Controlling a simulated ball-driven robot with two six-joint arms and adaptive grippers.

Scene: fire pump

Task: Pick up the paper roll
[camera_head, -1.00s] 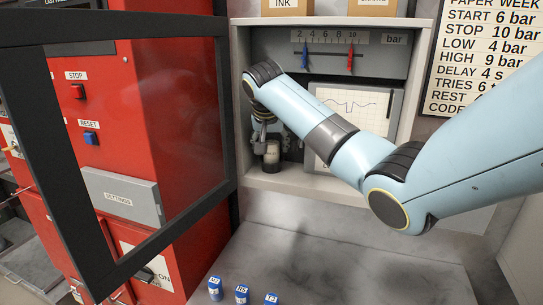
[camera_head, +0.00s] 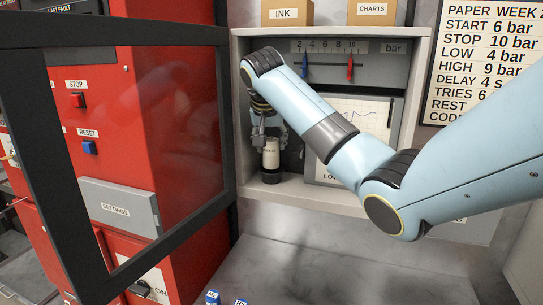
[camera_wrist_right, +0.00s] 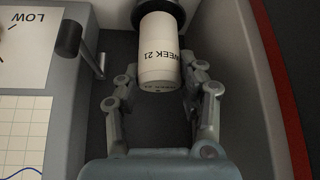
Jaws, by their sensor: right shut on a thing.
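The white paper roll (camera_head: 271,153) is upright in the left part of the shelf recess, with its lower end at a dark round holder (camera_head: 271,177). Whether it is clear of the holder, I cannot tell. In the right wrist view the paper roll (camera_wrist_right: 160,62) shows its "WEEK 21" print, upside down, and the black holder (camera_wrist_right: 158,14) lies at its far end. My right gripper (camera_head: 268,133) is shut on the roll's upper part; its two fingers (camera_wrist_right: 158,88) flank the roll in the wrist view. My left gripper is not in view.
The recess wall and red cabinet (camera_head: 170,110) stand close on the left. A chart recorder (camera_head: 362,125) is to the right. A gauge with blue and red pointers (camera_head: 350,68) is above. An open framed glass door (camera_head: 60,140) is at left. Blue blocks (camera_head: 212,297) lie below.

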